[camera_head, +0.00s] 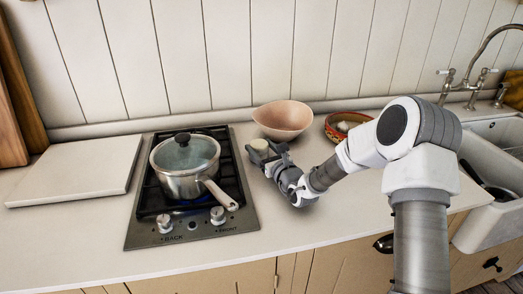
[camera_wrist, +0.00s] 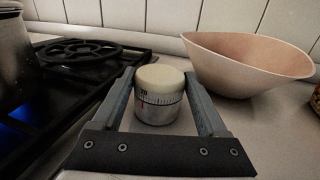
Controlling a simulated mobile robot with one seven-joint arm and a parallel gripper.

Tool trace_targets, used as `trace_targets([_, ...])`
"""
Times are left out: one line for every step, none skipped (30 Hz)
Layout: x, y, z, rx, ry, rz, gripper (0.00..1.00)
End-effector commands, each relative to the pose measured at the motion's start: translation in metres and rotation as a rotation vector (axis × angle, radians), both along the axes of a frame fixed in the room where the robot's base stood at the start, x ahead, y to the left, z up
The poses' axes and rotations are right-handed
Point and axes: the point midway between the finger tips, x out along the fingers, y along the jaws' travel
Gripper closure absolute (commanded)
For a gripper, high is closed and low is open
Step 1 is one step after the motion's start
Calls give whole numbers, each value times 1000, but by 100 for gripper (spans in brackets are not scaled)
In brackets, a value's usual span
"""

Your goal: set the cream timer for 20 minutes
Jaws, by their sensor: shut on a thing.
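The cream timer (camera_wrist: 160,77) stands upright on the counter, with a smooth cream cap over a silver base.
A pinkish bowl (camera_head: 284,118) stands close behind the timer, a patterned red dish (camera_head: 338,139) further right. The front counter is clear.

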Motion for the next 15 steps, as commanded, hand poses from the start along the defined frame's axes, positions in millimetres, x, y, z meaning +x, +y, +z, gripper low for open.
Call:
trace_targets([-1, 2, -1, 0, 0, -8, 80])
trace_targets([-1, 1, 0, -1, -1, -13, 80])
trace_targets([-1, 1, 0, 0, 0, -20, 80])
trace_targets([0, 1, 0, 0, -1, -23, 80])
trace_targets([0, 1, 0, 0, -1, -26, 80])
trace_targets([0, 1, 0, 0, -1, -29, 80])
trace_targets([0, 1, 0, 0, -1, -31, 80])
trace_targets([0, 1, 0, 0, -1, -33, 80])
trace_targets([0, 1, 0, 0, -1, -34, 80])
trace_targets([0, 1, 1, 0, -1, -34, 80])
trace_targets([0, 1, 1, 1, -2, -34, 80])
trace_targets([0, 1, 1, 1, -2, -34, 80])
trace_targets([0, 1, 1, 1, -2, -34, 80])
trace_targets([0, 1, 1, 1, -2, -34, 80])
trace_targets([0, 1, 1, 1, -2, -34, 80])
